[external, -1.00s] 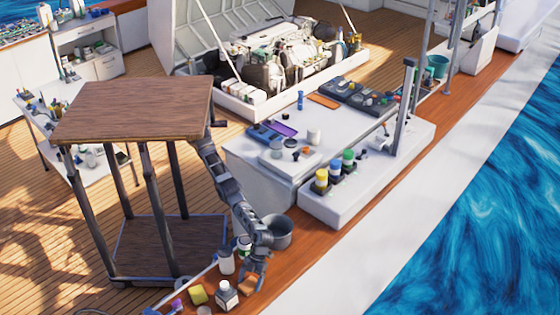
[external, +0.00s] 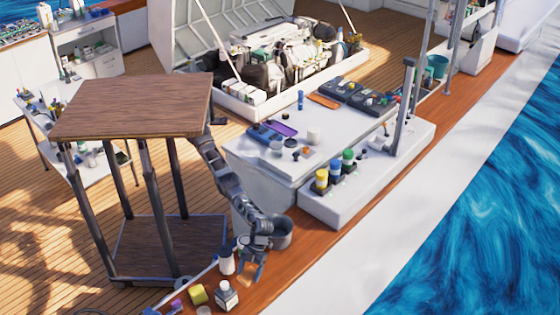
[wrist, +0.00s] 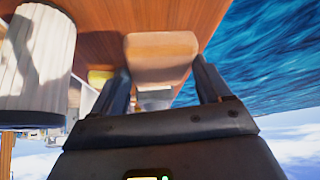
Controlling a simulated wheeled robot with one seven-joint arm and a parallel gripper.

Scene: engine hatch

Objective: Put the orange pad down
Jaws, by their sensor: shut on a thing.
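The orange pad (wrist: 162,52) is a rounded block between the two fingers of my gripper (wrist: 165,85) in the wrist view. My gripper is shut on it. In the external view my gripper (external: 252,274) hangs low over the brown wooden side deck, with the pad (external: 246,281) small and partly hidden between its fingers. I cannot tell whether the pad touches the wood.
A grey bucket (external: 281,232) is behind my gripper. The wooden strip (external: 285,272) to the right is clear.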

